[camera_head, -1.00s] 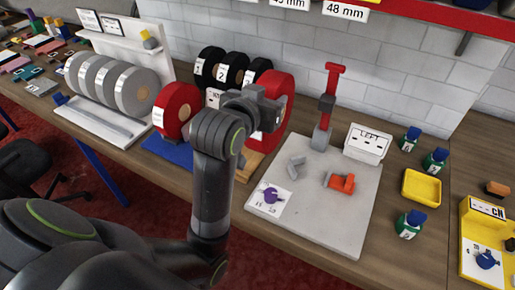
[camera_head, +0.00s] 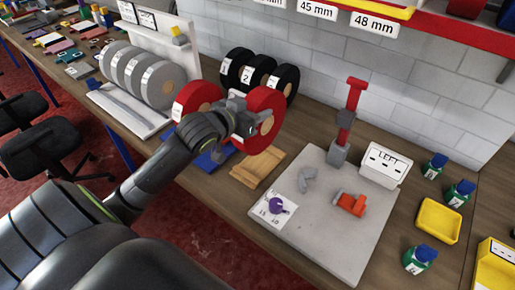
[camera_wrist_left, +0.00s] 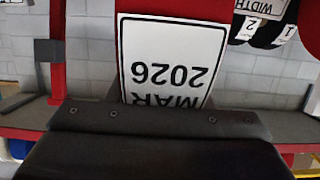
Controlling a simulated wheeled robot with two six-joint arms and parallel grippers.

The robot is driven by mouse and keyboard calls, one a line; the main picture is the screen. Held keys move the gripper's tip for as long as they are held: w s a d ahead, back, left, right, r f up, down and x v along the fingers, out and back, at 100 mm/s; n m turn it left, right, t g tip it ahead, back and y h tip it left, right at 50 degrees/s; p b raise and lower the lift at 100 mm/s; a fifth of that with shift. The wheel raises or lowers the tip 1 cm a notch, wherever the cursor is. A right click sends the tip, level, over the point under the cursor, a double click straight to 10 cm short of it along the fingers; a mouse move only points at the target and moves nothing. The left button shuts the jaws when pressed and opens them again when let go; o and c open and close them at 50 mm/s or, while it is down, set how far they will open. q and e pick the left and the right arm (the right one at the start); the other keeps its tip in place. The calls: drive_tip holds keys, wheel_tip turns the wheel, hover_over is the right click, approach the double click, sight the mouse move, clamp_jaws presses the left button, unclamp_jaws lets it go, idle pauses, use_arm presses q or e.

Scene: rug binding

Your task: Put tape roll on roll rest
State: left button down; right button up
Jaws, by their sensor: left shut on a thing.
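My left gripper (camera_head: 237,108) is shut on a red tape roll (camera_head: 266,112) with a tan core. The roll is upright and seems raised above the table. In the left wrist view, the red roll (camera_wrist_left: 205,10) carries a white label reading "MAR 2026", upside down, at the dark jaws (camera_wrist_left: 160,118). A second red roll (camera_head: 196,98) stands to the left by a blue base (camera_head: 213,158), mostly hidden by my arm. A wooden slatted piece (camera_head: 257,167) lies empty below the held roll. I cannot tell which of the two is the roll rest. My right gripper is not in view.
Several grey rolls (camera_head: 160,84) stand on a white rack at left; black rolls (camera_head: 238,66) stand behind. A grey board (camera_head: 325,225) with a red-handled tool (camera_head: 347,115) and an orange clamp (camera_head: 349,203) lies to the right. A yellow tray (camera_head: 438,220) and small bottles stand beyond.

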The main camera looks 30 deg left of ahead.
use_arm(q)
wheel_tip(320, 180, down, 8)
drive_tip(key=shift+r, duration=0.1)
idle(0.4)
drive_tip(key=c, duration=1.2)
unclamp_jaws()
drive_tip(key=shift+f, duration=0.3)
drive_tip(key=o, duration=0.5)
drive_tip(key=shift+r, duration=0.1)
drive_tip(key=shift+r, duration=0.2)
drive_tip(key=shift+s, duration=0.35)
drive_tip(key=v, duration=1.1)
drive_tip(key=shift+s+r, duration=0.1)
drive_tip(key=shift+s, duration=0.1)
